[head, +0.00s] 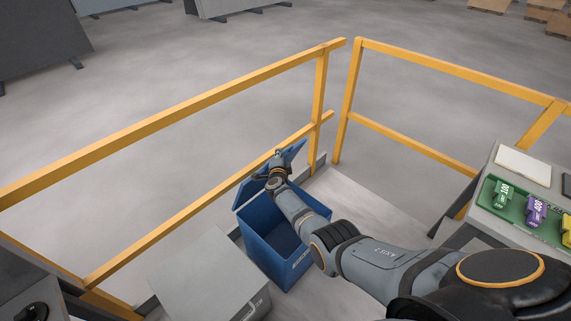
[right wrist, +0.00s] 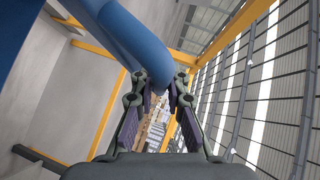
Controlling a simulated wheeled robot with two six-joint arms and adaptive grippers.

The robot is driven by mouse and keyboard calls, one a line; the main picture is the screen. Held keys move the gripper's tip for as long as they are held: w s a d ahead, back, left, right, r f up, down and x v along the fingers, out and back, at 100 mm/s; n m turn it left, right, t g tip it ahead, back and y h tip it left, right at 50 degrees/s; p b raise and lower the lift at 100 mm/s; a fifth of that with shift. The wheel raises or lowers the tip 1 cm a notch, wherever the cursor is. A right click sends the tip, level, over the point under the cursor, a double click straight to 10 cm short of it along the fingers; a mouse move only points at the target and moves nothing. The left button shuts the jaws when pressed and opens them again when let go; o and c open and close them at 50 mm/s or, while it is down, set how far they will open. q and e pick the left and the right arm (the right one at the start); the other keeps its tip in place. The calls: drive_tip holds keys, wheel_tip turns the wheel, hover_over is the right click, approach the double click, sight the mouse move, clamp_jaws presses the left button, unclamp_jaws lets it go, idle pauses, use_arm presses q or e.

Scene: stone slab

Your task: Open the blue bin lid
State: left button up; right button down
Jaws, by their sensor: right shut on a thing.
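The blue bin (head: 273,264) stands on the floor near the railing corner, and its dark inside shows from above. Its blue lid (head: 250,186) is raised and tilted up along the bin's far side. My right gripper (head: 279,158) is at the lid's upper edge, with my right arm reaching across the bin and hiding part of it. In the right wrist view, the rounded blue lid edge (right wrist: 140,42) runs in between the fingers of my right gripper (right wrist: 160,88), which is shut on it. My left gripper is not in view.
Yellow railings (head: 215,92) run behind the bin and meet at a corner gap. A grey box (head: 205,283) stands left of the bin. At the right, a worktop (head: 523,166) holds a green tray with green, purple and yellow items.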

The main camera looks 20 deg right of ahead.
drive_tip(key=shift+w+a+r, duration=0.15)
drive_tip(key=shift+w+r, duration=0.1)
drive_tip(key=shift+w, duration=0.25)
drive_tip(key=c, duration=1.3)
unclamp_jaws()
drive_tip(key=shift+s, duration=0.1)
drive_tip(key=shift+c, duration=0.2)
drive_tip(key=shift+s+a, duration=0.2)
drive_tip(key=shift+s, duration=0.2)
drive_tip(key=v, duration=1.1)
drive_tip(key=shift+s, duration=0.1)
